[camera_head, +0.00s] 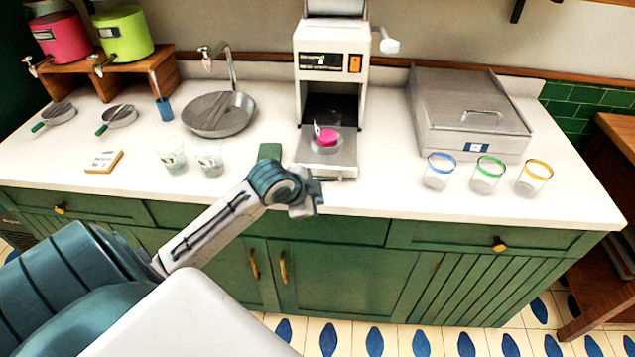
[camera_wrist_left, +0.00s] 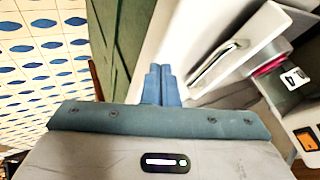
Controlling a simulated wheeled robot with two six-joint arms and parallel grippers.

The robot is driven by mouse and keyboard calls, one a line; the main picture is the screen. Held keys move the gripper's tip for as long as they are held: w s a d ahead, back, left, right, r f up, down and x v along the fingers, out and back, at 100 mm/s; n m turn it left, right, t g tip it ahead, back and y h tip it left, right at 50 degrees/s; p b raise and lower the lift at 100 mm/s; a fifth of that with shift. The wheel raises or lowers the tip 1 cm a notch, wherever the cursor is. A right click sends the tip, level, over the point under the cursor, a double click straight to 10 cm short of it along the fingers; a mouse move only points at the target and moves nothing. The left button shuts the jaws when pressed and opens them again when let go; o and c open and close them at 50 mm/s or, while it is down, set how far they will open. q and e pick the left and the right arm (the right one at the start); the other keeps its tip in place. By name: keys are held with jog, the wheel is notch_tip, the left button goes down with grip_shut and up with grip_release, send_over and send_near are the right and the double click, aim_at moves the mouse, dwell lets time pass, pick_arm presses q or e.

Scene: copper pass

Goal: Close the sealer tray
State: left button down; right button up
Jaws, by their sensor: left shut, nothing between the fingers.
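The sealer (camera_head: 344,64) is a white machine with a black label and an orange button at the middle of the counter. Its grey tray (camera_head: 347,158) is pulled out at the front. A clear cup with a pink content (camera_head: 328,138) sits on the tray. My left gripper (camera_head: 314,188) is shut and empty, low in front of the tray's left side. In the left wrist view my blue fingers (camera_wrist_left: 161,84) are together, beside the tray's bar handle (camera_wrist_left: 216,64). I cannot tell whether they touch the tray. My right gripper is out of view.
A grey lidded box (camera_head: 468,110) and several colour-rimmed glasses (camera_head: 488,174) stand to the right. A round sink (camera_head: 218,114) and two clear cups (camera_head: 209,158) are to the left. The counter's front edge runs below my gripper.

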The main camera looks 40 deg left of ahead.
pick_arm(q)
jog(key=shift+w+a+r+p, duration=0.25)
jog(key=shift+w+a+p, duration=0.1)
jog(key=shift+w, duration=0.25)
jog(key=shift+w+a+r+p, duration=0.25)
jog(key=shift+w+a, duration=0.1)
jog(key=shift+w, duration=0.2)
jog(key=shift+w+a+f, duration=0.15)
jog(key=shift+w+a, duration=0.25)
jog(key=shift+w, duration=0.1)
